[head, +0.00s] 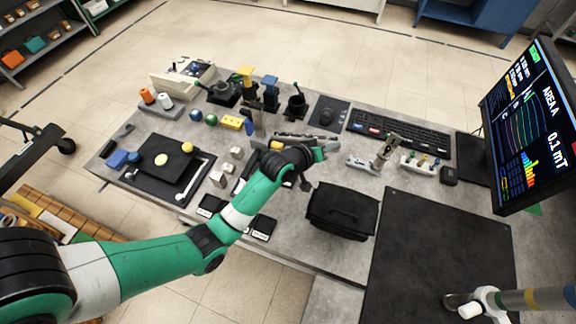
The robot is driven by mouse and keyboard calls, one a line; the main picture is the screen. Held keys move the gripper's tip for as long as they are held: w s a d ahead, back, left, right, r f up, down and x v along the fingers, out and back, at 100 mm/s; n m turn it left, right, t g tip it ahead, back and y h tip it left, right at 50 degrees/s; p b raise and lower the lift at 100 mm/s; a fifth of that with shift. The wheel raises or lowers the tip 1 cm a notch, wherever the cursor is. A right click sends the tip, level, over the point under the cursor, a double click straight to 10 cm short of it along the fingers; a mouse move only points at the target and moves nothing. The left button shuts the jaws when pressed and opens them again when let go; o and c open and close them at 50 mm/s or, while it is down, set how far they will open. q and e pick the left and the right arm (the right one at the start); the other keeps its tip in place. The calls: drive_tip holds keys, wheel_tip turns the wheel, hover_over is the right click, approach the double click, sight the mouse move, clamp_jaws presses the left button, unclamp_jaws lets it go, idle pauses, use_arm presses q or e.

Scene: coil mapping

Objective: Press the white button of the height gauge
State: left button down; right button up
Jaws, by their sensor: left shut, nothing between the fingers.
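My left gripper (304,184) is shut and empty at the end of the green arm, above the middle of the grey bench. It hangs near the back left of a black pouch (342,208). A small metal device with an upright post on a flat base (386,150) stands to its right, apart from it, below the keyboard; it may be the height gauge, but I cannot be sure. I cannot make out a white button on it. My arm hides part of the bench below it.
A monitor (532,125) stands at the right, and a keyboard (398,131) lies at the back. A black mat (435,250) covers the front right. Black stands (222,92), coloured balls and small blocks crowd the back left. A black tray (157,178) lies at the left.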

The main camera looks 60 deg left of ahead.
use_arm(q)
drive_tip(key=s+a+f+n+g+p, duration=0.1)
drive_tip(key=s+a+f+g+p, duration=0.1)
drive_tip(key=s+a+p, duration=0.1)
drive_tip(key=s+a+f+n+g+p, duration=0.1)
drive_tip(key=s+a+f+g+p, duration=0.1)
drive_tip(key=s+p, duration=0.3)
drive_tip(key=s+a+f, duration=0.1)
drive_tip(key=s, duration=0.2)
drive_tip(key=shift+s+f+y, duration=0.15)
drive_tip(key=shift+s+y, duration=0.15)
drive_tip(key=shift+y, duration=0.1)
use_arm(e)
wheel_tip(320, 180, up, 10)
use_arm(q)
drive_tip(key=shift+a, duration=0.1)
wheel_tip(320, 180, down, 8)
drive_tip(key=b, duration=0.7)
drive_tip(key=shift+r, duration=0.2)
drive_tip(key=shift+f+b, duration=0.55)
drive_tip(key=shift+b, duration=0.05)
use_arm(e)
wheel_tip(320, 180, down, 8)
drive_tip(key=shift+f, duration=0.15)
use_arm(q)
drive_tip(key=shift+f+b, duration=0.3)
drive_tip(key=shift+f, duration=0.15)
use_arm(e)
drive_tip(key=shift+f, duration=0.25)
